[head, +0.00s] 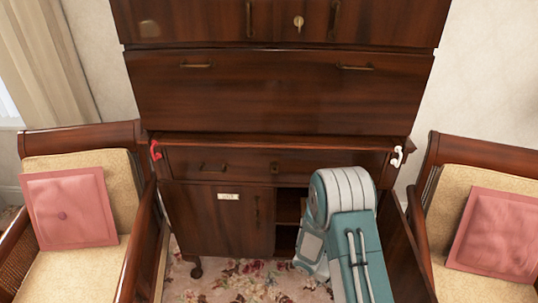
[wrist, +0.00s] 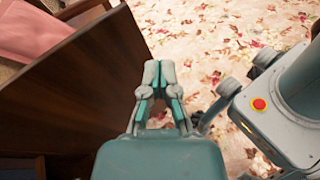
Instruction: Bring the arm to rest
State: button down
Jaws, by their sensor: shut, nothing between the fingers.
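My gripper (wrist: 158,70) shows in the wrist view, its fingertips together with nothing between them. It points down over the floral rug (wrist: 190,30). A dark wooden panel (wrist: 75,85) stands close to its left, apart from the fingers as far as I can see. In the head view my teal and grey arm is folded in front of the wooden cabinet (head: 220,90), at the right of its lower half. The gripper itself is hidden in that view.
The cabinet's lower right door (head: 402,262) stands open beside my arm; the lower left door (head: 225,222) is shut. Armchairs with pink cushions (head: 68,208) (head: 497,235) flank the cabinet. A red handle-like piece (head: 155,150) and a white one (head: 397,157) sit at the drawer's ends.

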jog(key=s+a+r+m+t+y, duration=0.3)
jog(key=a+r+t+y, duration=0.1)
jog(key=r, duration=0.6)
jog(key=s+a+r+m+t+y, duration=0.3)
jog(key=a+r+t+y, duration=0.1)
jog(key=r, duration=0.7)
jog(key=s+a+r+m+t+y, duration=0.3)
jog(key=s+a+r+t+y, duration=0.1)
jog(key=r, duration=0.6)
jog(key=shift+a+r+m+t+y, duration=0.15)
jog(key=shift+a+m+t+y, duration=0.15)
jog(key=shift+t+y, duration=0.2)
jog(key=shift+d, duration=0.1)
